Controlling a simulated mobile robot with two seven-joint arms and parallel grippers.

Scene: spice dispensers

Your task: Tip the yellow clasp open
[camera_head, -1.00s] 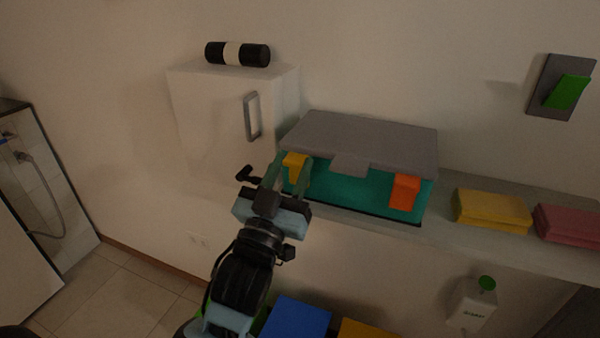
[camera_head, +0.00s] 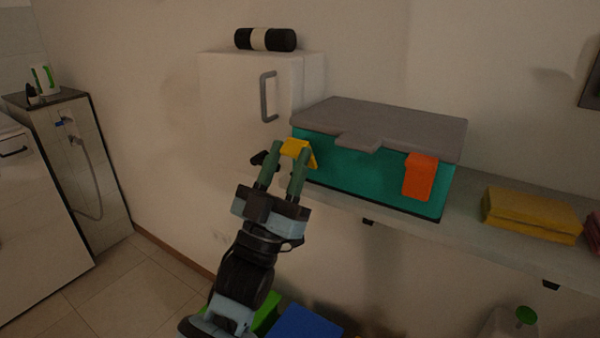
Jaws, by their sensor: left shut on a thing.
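The teal box (camera_head: 365,178) with a grey lid (camera_head: 385,120) stands on the shelf, its lid down. The yellow clasp (camera_head: 298,149) is at the left of its front and looks tipped up and outward from the teal face. My left gripper (camera_head: 288,148) reaches up from below, its green fingers on either side of the clasp, and is shut on it. The fingers partly hide the clasp. The orange clasp (camera_head: 420,176) at the right of the front hangs down flat. My right gripper is not in view.
A white cabinet (camera_head: 235,105) with a grey handle and a black-and-white roll (camera_head: 265,39) on top stands left of the box. Folded yellow cloths (camera_head: 532,214) lie to the right on the shelf (camera_head: 465,225). Blue (camera_head: 305,322) and green items sit below.

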